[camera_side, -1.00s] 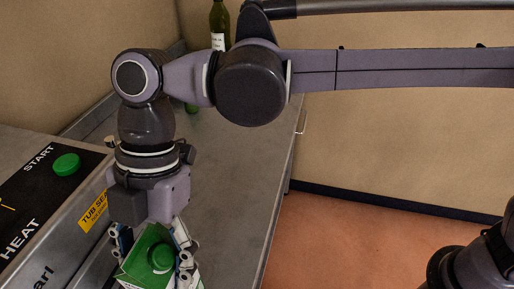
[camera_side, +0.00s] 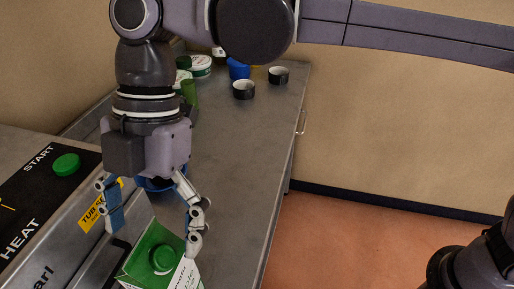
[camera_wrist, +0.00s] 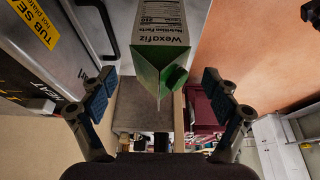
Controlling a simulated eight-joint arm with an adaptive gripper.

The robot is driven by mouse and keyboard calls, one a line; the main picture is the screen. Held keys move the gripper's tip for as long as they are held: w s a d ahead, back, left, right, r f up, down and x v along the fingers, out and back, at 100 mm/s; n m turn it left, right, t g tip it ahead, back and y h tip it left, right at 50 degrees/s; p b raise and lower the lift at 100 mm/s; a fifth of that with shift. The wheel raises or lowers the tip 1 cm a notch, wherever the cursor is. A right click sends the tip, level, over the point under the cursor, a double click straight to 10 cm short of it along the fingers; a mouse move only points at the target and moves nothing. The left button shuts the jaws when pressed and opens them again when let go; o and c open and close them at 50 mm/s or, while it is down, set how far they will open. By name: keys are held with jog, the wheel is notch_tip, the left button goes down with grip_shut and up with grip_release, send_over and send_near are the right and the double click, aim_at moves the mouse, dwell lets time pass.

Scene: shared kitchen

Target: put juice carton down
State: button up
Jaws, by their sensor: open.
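The juice carton (camera_side: 148,250) has a green gabled top, a green cap and a white printed side. In the side view it stands at the bottom edge, its base cut off, so I cannot see what it rests on. My gripper (camera_side: 153,232) points down just above it, fingers spread wide, one on each side of the top. In the wrist view, the carton (camera_wrist: 160,50) shows between the open fingers (camera_wrist: 158,84), with a clear gap on both sides.
A metal tub-sealing machine (camera_side: 38,215) with a green START button (camera_side: 66,164) stands close on the left. The grey counter (camera_side: 235,165) is clear to the right. Black cups (camera_side: 244,90), a blue cup (camera_side: 238,70) and tubs (camera_side: 200,66) stand at the back.

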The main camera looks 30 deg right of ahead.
jog(key=v, duration=0.6)
jog(key=shift+w+r, duration=0.1)
jog(key=shift+r, duration=0.1)
jog(key=shift+w+d+r, duration=0.1)
jog(key=shift+w+d, duration=0.1)
jog(key=shift+d, duration=0.15)
jog(key=w+d+f+m+t, duration=0.2)
jog(key=w+d+m+t, duration=0.3)
jog(key=d, duration=0.6)
jog(key=w+d+f+m, duration=0.2)
jog(key=d+m, duration=0.6)
jog(key=d, duration=0.2)
jog(key=s+d+f+m+t+h, duration=0.1)
jog(key=s+d+f+m, duration=0.1)
jog(key=d+f+m, duration=0.2)
jog(key=s+d+f+m+t+h, duration=0.1)
jog(key=d+f+m, duration=0.4)
jog(key=d, duration=0.6)
jog(key=s+d+f+m+t+h, duration=0.1)
jog(key=s+d+f+m+t, duration=0.2)
jog(key=d, duration=0.5)
jog(key=shift+f+m, duration=0.85)
jog(key=shift+m, duration=0.15)
